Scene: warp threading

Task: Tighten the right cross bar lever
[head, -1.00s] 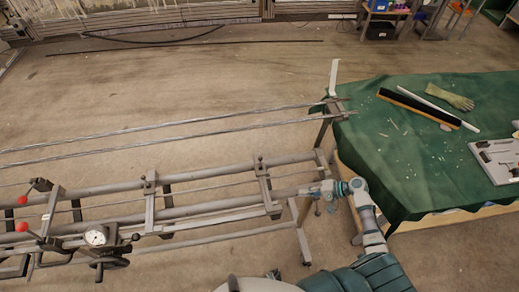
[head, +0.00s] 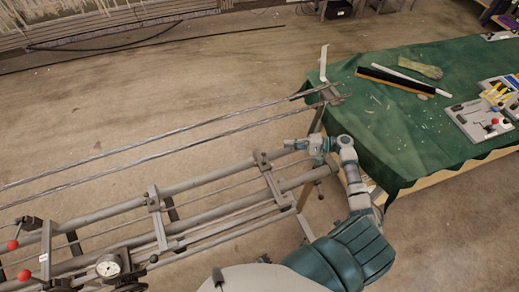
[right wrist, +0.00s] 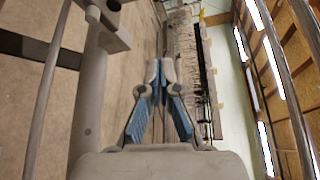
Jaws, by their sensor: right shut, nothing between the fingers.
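A grey metal frame with long rails (head: 215,207) runs across the head view. Its right cross bar (head: 272,183) spans the rails, with a small dark lever or knob (head: 261,157) at its upper end. I cannot tell whether that lever is tight. My right gripper (head: 287,143) points left, just up and right of that end, apparently apart from it. In the right wrist view the gripper (right wrist: 161,66) is shut and empty, beside a thick grey rail (right wrist: 90,95) with a bracket (right wrist: 117,18) at the top left. My left gripper is out of view.
A green-covered table (head: 400,140) stands on the right, with a brush (head: 395,81), a glove (head: 420,69) and a tool tray (head: 480,120). Another cross bar (head: 156,215), a dial gauge (head: 108,267) and red-knobbed levers (head: 24,275) are on the left. Two thin rods (head: 180,130) run behind.

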